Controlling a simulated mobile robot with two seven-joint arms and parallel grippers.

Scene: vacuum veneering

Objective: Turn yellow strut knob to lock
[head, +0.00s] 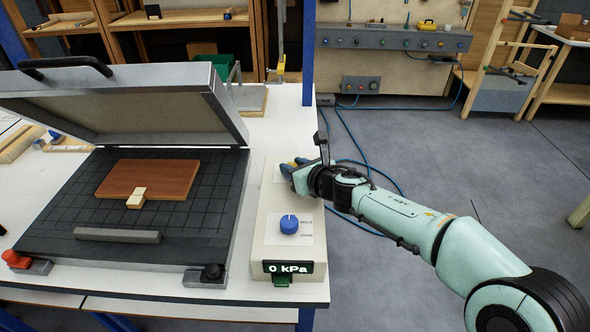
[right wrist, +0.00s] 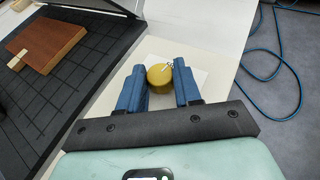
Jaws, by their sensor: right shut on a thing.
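The yellow strut knob (right wrist: 160,78) sits on a white label patch on top of the pale control box (head: 263,225). My right gripper (right wrist: 159,82) has its two blue fingers on either side of the knob and is shut on it. In the head view the right gripper (head: 293,167) reaches the far part of the control box from the right and mostly hides the knob. The knob has a pale mark on its top. The press lid (head: 120,100) stands tilted open over the black gridded bed (head: 60,205). My left gripper is not in view.
A blue knob (head: 289,224) and a display (head: 288,267) reading 0 kPa are nearer on the box. A brown veneer board (head: 150,178) with small pale blocks and a grey bar (head: 117,236) lie on the bed.

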